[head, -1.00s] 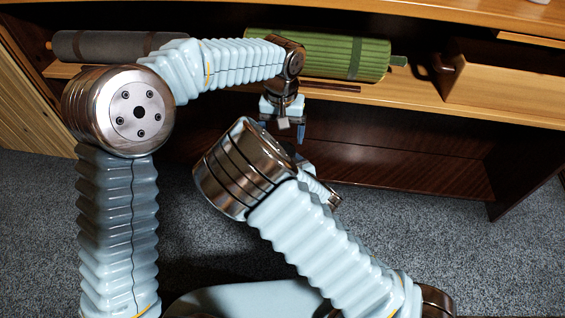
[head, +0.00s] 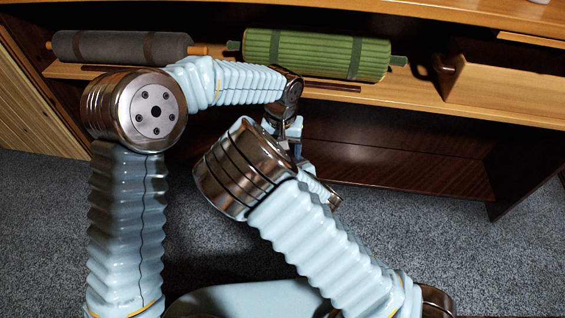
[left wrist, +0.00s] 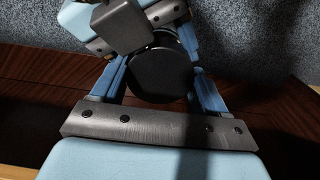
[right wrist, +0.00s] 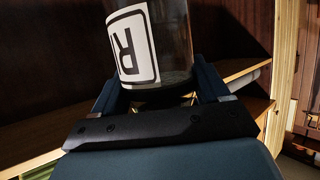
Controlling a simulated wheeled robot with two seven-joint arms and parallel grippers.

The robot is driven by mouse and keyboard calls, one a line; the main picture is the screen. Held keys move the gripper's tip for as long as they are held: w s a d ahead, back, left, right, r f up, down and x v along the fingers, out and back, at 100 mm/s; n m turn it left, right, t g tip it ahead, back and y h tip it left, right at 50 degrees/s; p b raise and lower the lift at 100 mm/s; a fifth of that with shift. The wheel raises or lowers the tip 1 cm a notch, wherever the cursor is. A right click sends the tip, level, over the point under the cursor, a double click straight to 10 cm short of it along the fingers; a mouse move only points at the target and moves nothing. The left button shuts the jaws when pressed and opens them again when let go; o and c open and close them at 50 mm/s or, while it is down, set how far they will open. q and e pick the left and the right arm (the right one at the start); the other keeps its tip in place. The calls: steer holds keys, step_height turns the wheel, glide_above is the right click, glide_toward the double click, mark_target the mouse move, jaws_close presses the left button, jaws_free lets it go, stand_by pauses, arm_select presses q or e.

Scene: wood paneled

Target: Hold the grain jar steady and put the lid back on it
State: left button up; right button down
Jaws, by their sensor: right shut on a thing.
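The clear glass jar (right wrist: 177,38) stands between my right gripper's fingers in the right wrist view, with a white label bearing a black R. Its upper end is out of that view. My right gripper (right wrist: 160,95) is shut on the jar. In the left wrist view a round black lid (left wrist: 160,74) lies between the blue fingers of my left gripper (left wrist: 162,88). The fingers stand apart on both sides of it, with narrow gaps showing. Whether the lid sits on the jar is hidden. In the head view my right arm covers the jar and lid.
A grey roll (head: 120,47) and a green roll (head: 315,53) lie on the wooden shelf (head: 420,98) behind my arms. A wooden box (head: 505,80) stands at the right. Grey carpet (head: 440,235) lies open at the right. My forearms are close together at the middle.

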arm_select(q)
steer(key=shift+c, duration=1.2)
steer(key=o, duration=1.1)
steer(key=shift+c, duration=0.2)
steer(key=shift+r, duration=2.3)
steer(key=shift+r, duration=0.1)
step_height(320, 180, up, 12)
steer(key=shift+f, duration=0.1)
